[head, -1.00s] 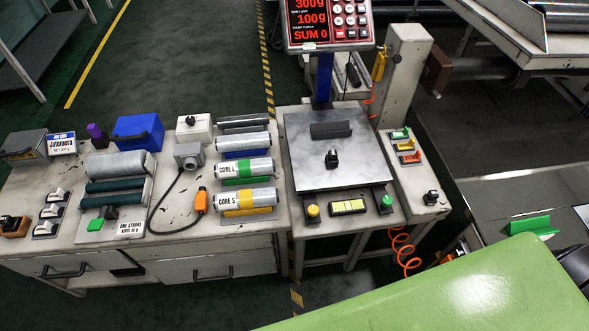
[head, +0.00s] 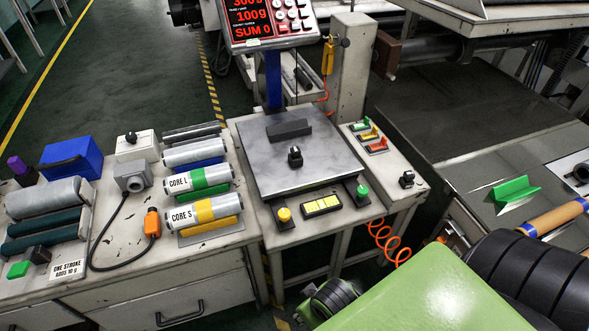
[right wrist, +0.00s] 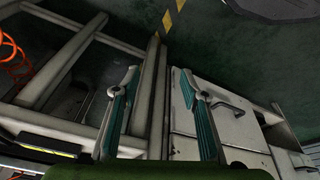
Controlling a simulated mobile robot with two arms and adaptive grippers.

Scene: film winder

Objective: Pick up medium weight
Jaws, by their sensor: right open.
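A small black knob-shaped piece (head: 295,156) stands on the grey metal plate (head: 262,175) of the scale. A similar dark piece (head: 407,179) is on the narrow stand right of the plate. I cannot tell which piece, if either, is the medium weight. My right gripper (right wrist: 165,95) shows in the right wrist view with its two teal-padded fingers apart and nothing between them. It points at the cabinet fronts and table frame. My left gripper is not in view.
A red display (head: 268,20) stands behind the scale. Core rollers (head: 200,182) and a blue box (head: 68,158) occupy the left bench. An orange coiled hose (head: 388,240) hangs beside the scale table. A green bracket (head: 515,189) lies on the right-hand surface.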

